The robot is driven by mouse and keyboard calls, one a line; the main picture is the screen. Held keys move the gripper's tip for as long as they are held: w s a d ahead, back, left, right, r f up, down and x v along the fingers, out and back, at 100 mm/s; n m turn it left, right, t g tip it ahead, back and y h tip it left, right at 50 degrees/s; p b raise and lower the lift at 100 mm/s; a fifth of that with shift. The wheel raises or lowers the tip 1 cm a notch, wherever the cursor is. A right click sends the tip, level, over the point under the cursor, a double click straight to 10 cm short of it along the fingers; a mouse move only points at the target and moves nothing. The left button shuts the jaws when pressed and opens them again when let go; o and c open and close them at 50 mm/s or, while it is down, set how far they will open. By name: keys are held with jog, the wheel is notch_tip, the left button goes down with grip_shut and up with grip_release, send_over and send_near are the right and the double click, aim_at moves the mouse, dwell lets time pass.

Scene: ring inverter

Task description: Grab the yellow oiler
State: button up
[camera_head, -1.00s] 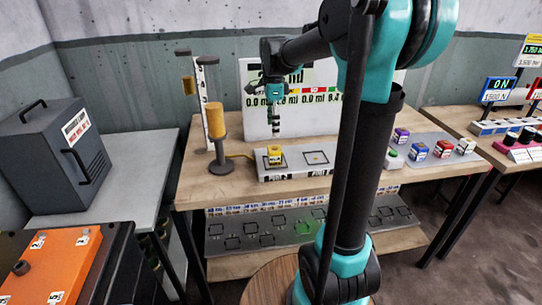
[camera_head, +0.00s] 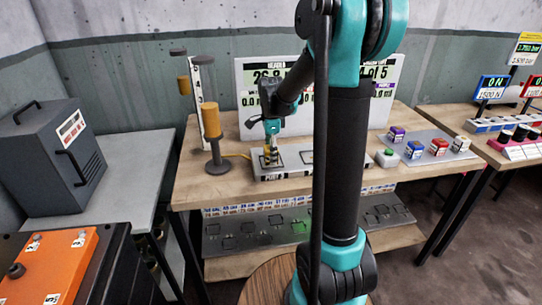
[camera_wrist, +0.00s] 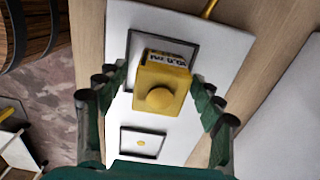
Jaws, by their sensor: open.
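The yellow oiler (camera_wrist: 163,88) sits upright in a dark square outline on a pale block, with a round knob on top and a printed label on its side. In the wrist view it lies between the two fingers of my gripper (camera_wrist: 158,105), which are open, with a gap on each side. In the head view my gripper (camera_head: 270,156) is down over the oiler's place and hides most of it.
The pale block (camera_head: 290,172) has a second outlined square, empty of any oiler. Blue, red and white oilers (camera_head: 438,147) stand on a grey plate at right. A yellow cylinder on a dark stand (camera_head: 211,122) is close on the left. A display panel (camera_head: 245,75) stands behind.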

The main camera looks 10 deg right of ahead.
jog(key=shift+c, duration=0.6)
jog(key=c, duration=1.2)
jog(key=shift+r, duration=0.1)
